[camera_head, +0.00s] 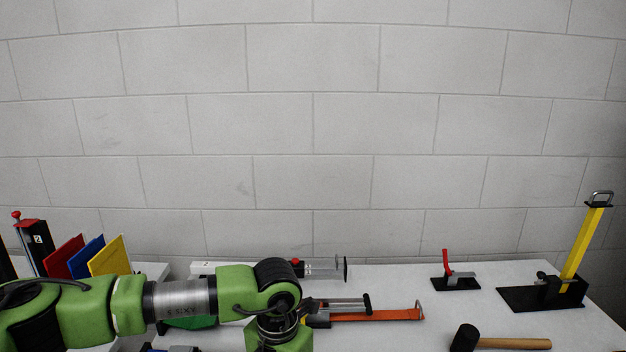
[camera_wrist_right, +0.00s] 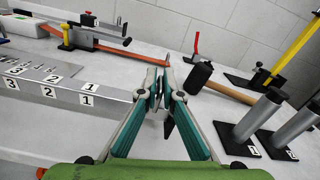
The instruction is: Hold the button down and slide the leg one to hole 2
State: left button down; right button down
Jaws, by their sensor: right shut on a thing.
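A grey metal bar (camera_wrist_right: 70,97) with labels 1, 2 and 3 on its top and front lies at the left of the right wrist view. My right gripper (camera_wrist_right: 160,85) has its teal fingers close together just past the bar's right end. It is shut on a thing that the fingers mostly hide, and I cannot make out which. Two grey posts, one nearer the middle (camera_wrist_right: 258,117) and one further right (camera_wrist_right: 299,124), have black bases with small labels. No button can be made out. My left gripper is outside both views.
A black mallet (camera_wrist_right: 198,78) lies behind the right fingers. An orange clamp (camera_head: 385,315), a red-handled toggle clamp (camera_head: 455,279) and a yellow-post tool (camera_head: 582,245) are on the white table. Coloured panels (camera_head: 108,256) stand at the left. A grey block wall closes the back.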

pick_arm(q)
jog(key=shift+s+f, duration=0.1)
pick_arm(e)
jog(key=shift+a, duration=5.6)
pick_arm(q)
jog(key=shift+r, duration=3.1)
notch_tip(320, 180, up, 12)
pick_arm(e)
jog(key=shift+a, duration=0.55)
jog(key=c, duration=1.8)
grip_release()
jog(key=shift+o, duration=0.2)
